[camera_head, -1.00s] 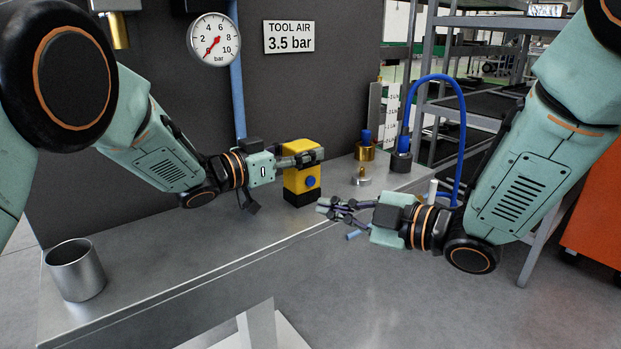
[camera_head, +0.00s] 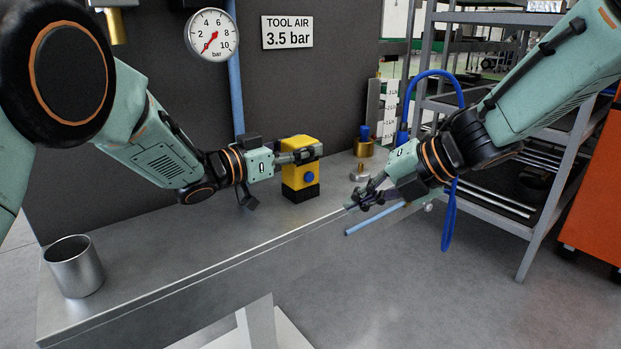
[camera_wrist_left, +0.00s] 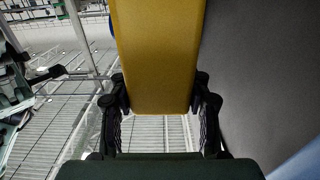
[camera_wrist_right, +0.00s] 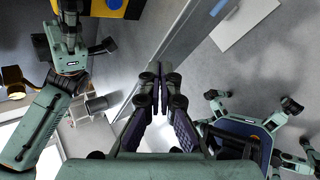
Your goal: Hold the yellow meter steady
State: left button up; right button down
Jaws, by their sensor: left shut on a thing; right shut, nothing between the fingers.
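The yellow meter (camera_head: 293,177), a yellow block with a black base and a blue round knob, stands upright on the grey bench. My left gripper (camera_head: 312,153) is shut on its upper part. In the left wrist view the meter's yellow body (camera_wrist_left: 158,60) fills the space between the left fingers. My right gripper (camera_head: 360,200) is shut and empty, at the bench's front edge, to the right of the meter and apart from it. In the right wrist view its fingertips (camera_wrist_right: 158,85) are together. The meter shows at the top of that view (camera_wrist_right: 125,8).
A metal cup (camera_head: 75,268) stands at the bench's left end. A small brass-topped fitting (camera_head: 359,173) and a brass piece with a blue top (camera_head: 364,145) stand right of the meter. A pressure gauge (camera_head: 212,35) hangs on the wall. A blue hose (camera_head: 448,215) hangs before the shelves.

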aim_at(309, 177)
jog(key=shift+w+a, duration=0.85)
jog(key=shift+w, duration=0.35)
jog(key=shift+w+a, duration=0.9)
jog(key=shift+w, duration=0.25)
jog(key=shift+w+a, duration=0.85)
jog(key=shift+w, duration=0.35)
jog(key=shift+w+a, duration=0.1)
jog(key=shift+w+a, duration=0.15)
jog(key=shift+w, duration=0.05)
jog(key=shift+w+a, duration=0.25)
jog(key=shift+w, duration=0.15)
jog(key=shift+s+d, duration=0.5)
jog(key=shift+s, duration=0.25)
